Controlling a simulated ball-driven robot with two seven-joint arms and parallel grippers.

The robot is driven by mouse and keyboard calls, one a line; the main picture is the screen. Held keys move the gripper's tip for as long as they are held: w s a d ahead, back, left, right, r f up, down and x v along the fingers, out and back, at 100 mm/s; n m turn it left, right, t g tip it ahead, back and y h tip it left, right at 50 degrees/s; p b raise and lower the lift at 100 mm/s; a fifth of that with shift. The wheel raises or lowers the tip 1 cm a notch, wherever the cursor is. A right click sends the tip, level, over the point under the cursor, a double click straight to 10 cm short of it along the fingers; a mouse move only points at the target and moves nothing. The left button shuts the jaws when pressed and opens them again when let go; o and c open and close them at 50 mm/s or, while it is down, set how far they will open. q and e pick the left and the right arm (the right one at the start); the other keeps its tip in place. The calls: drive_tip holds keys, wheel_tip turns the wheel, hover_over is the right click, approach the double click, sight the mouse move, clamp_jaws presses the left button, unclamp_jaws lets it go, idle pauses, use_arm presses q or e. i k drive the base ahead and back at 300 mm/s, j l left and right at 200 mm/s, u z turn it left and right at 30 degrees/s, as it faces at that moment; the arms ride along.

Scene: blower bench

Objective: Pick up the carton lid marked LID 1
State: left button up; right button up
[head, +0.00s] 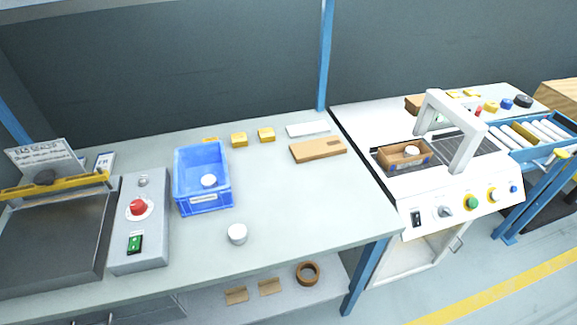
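A flat brown cardboard piece (318,150) lies on the bench right of the middle, near the bench's right end. It looks like a carton lid and has a small dark mark near its right end, too small to read. I cannot tell whether it says LID 1. Neither of my grippers is in the head view, and nothing touches the brown piece.
A white flat piece (308,129) lies just behind it, with yellow blocks (266,135) to the left. A blue crate (203,205) and white round piece (237,233) stand further left. A white arched machine (453,129) holding an open carton (388,163) stands right.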

sight(328, 146)
drive_tip(key=i+l+u, duration=0.15)
drive_tip(key=i+l, duration=0.5)
drive_tip(key=i, duration=0.05)
